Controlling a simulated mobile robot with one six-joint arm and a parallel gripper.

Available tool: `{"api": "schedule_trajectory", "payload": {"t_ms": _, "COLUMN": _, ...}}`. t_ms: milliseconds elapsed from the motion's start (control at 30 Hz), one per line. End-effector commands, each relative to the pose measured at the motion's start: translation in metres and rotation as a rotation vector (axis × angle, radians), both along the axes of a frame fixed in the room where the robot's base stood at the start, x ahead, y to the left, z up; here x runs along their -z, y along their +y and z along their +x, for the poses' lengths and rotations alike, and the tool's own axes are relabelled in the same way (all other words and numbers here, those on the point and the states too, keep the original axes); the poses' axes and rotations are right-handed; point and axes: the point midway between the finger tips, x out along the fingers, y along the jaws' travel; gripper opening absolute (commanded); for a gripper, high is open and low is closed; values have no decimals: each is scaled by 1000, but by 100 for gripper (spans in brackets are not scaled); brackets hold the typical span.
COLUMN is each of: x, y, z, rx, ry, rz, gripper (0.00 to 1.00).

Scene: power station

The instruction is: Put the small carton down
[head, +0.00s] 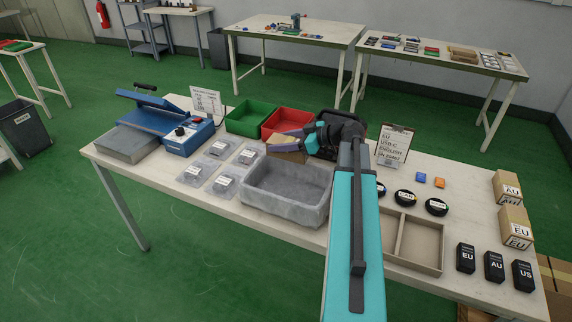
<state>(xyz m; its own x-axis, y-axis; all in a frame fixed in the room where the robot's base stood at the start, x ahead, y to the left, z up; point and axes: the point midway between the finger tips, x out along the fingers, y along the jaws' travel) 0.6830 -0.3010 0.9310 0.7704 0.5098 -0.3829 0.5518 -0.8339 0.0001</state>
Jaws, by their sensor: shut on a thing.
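The small carton (285,153) is a tan box behind the back edge of the grey tub and in front of the red bin. I cannot tell whether the carton touches the table.
A grey tub (250,203) lies in front, with green (246,127) and red (277,132) bins behind. A blue sealing machine (180,135) and bagged items stand left. Right are a divided tray (425,262), black coils, black boxes (494,267) and labelled cartons (514,227).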

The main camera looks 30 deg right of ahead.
Motion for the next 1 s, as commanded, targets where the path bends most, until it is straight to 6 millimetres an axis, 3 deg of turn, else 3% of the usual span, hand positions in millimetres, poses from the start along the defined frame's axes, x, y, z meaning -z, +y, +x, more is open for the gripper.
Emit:
{"api": "schedule_trajectory", "payload": {"t_ms": 33, "x": 0, "y": -16, "z": -7, "rx": 6, "ry": -2, "rz": 1, "gripper": 21}}
{"api": "schedule_trajectory", "payload": {"t_ms": 200, "x": 1, "y": -56, "z": -34, "rx": 11, "ry": -2, "rz": 1, "gripper": 21}}
{"api": "schedule_trajectory", "payload": {"t_ms": 600, "x": 0, "y": -141, "z": -108, "rx": 26, "ry": -1, "rz": 1, "gripper": 21}}
{"api": "schedule_trajectory", "payload": {"t_ms": 800, "x": -1, "y": -159, "z": -129, "rx": 28, "ry": -1, "rz": 0, "gripper": 21}}
{"api": "schedule_trajectory", "payload": {"t_ms": 1000, "x": -1, "y": -161, "z": -132, "rx": 27, "ry": -2, "rz": 0, "gripper": 21}}
